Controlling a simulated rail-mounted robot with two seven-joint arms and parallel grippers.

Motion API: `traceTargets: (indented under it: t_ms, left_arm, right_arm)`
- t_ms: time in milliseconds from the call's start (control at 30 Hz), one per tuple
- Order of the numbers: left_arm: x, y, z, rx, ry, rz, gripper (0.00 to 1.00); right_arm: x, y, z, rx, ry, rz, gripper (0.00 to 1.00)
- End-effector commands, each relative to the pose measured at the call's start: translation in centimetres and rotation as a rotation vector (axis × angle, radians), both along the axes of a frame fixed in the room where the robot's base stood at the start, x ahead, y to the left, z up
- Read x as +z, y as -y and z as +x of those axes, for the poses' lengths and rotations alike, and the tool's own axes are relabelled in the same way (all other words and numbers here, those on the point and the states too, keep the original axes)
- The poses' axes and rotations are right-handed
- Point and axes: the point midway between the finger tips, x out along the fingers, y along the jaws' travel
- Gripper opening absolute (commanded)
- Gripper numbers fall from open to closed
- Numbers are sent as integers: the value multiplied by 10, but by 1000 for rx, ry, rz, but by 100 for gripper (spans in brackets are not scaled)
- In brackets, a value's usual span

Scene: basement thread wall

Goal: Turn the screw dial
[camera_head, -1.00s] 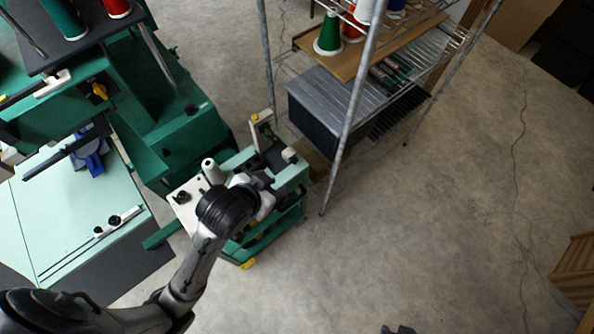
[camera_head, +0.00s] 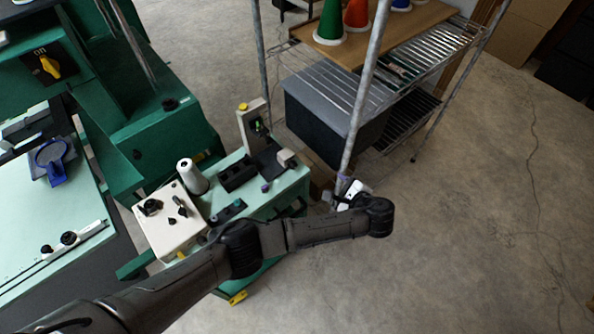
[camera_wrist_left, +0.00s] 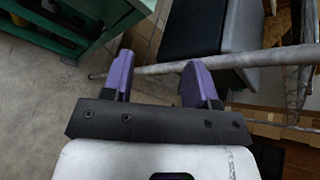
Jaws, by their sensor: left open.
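A small green machine stands in the middle of the head view, with a white panel (camera_head: 166,232) on its left top. Dark knobs sit on this panel: a round one (camera_head: 150,207), a levered one (camera_head: 180,206) and a small one (camera_head: 171,221). I cannot tell which of them is the screw dial. My left gripper (camera_head: 341,184) is right of the machine, beside the shelf post and away from the knobs. In the left wrist view my left gripper (camera_wrist_left: 158,80) shows two purple fingers spread apart with nothing held. My right gripper is not in view.
A wire shelf rack (camera_head: 365,95) with thread cones and a grey bin (camera_head: 330,120) stands behind my left gripper. Larger green machinery (camera_head: 165,140) is at left. Bare floor lies right.

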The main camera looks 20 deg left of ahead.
Motion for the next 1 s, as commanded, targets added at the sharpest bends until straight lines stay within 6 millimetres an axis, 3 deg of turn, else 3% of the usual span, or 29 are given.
traceTargets:
  t_ms: [100,400,667,1000]
  left_arm:
    - [-5,-24,-2,-5,-176,189,53]
    - [0,-30,-11,-110,-480,383,53]
    - [-6,-43,-6,-143,-541,413,53]
    - [-31,-95,17,-141,-539,412,53]
  right_arm:
    - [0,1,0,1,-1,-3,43]
    - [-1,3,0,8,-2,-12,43]
    - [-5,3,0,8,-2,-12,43]
    - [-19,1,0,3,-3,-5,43]
